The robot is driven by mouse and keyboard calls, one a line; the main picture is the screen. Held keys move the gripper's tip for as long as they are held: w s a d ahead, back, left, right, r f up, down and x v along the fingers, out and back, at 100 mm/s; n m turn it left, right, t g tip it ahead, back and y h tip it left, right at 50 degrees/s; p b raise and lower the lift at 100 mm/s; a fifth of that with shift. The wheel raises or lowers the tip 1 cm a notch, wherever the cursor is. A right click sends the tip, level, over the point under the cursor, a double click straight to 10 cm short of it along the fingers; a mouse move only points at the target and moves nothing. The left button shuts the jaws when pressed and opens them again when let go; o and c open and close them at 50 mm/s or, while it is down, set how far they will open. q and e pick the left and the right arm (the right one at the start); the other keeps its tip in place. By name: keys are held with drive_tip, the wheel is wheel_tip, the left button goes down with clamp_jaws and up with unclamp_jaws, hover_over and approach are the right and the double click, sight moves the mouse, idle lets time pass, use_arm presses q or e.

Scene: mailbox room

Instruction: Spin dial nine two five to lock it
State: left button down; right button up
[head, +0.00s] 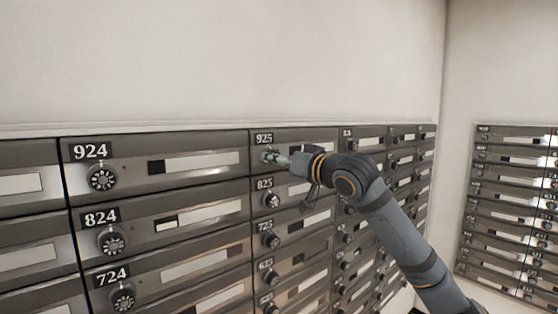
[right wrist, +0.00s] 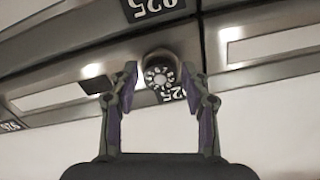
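The dial of box 925 (head: 267,156) is a round knob below the 925 label (head: 264,139) in the head view, partly covered by my right gripper (head: 281,160). In the right wrist view, which is upside down, the dial (right wrist: 159,76) shows a dark face with white marks. My right gripper's fingers (right wrist: 160,77) are open there, one on each side of the dial, with a visible gap on both sides. I cannot tell how far they reach over it in depth. The dial's exact setting is too small to read. My left gripper is not in view.
Dial 825 (head: 271,200) sits just below, with dial 725 (head: 271,241) under it. Dial 924 (head: 102,178) is to the left. Another mailbox bank (head: 508,200) stands on the right wall. The wall above the boxes is bare.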

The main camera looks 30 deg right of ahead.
drive_tip(key=shift+o, duration=0.4)
drive_tip(key=shift+r, duration=0.15)
wheel_tip(320, 180, up, 10)
idle(0.7)
